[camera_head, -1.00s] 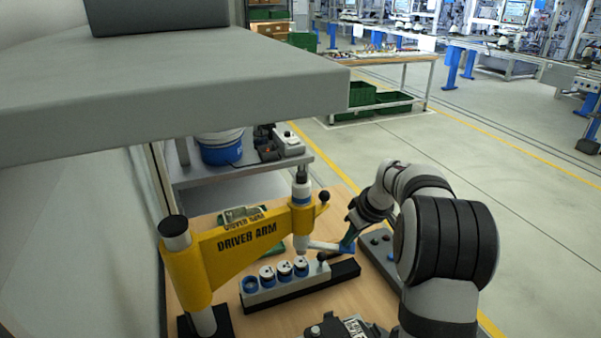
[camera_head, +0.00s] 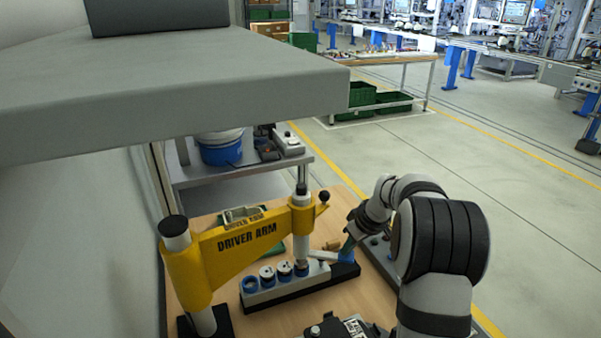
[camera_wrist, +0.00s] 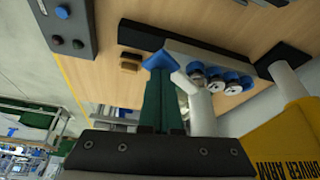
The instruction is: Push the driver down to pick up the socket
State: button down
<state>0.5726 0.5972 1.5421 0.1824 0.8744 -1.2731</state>
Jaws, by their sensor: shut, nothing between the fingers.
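The driver (camera_head: 302,216) hangs vertically at the end of the yellow driver arm (camera_head: 240,240). Its lower end is down at the rightmost socket (camera_head: 302,268); I cannot tell whether it is seated in it. Several round sockets (camera_head: 267,276) stand in a row in a grey rack on a black base.
A grey button box (camera_head: 378,247) lies right of the rack on the wooden table (camera_head: 285,318). A small wooden block (camera_head: 332,245) lies behind the rack. A green-based device (camera_head: 243,215) sits behind the driver arm. A grey shelf (camera_head: 180,110) overhangs at upper left.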

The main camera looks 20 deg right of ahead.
jog(key=shift+f, duration=0.25)
jog(key=shift+r, duration=0.25)
dwell(0.3)
jog(key=shift+s+f, duration=0.1)
jog(key=shift+f, duration=0.25)
dwell(2.0)
jog(key=shift+r, duration=0.3)
dwell(0.6)
notch_tip(320, 180, up, 9)
jog(key=shift+r, duration=0.15)
dwell(0.6)
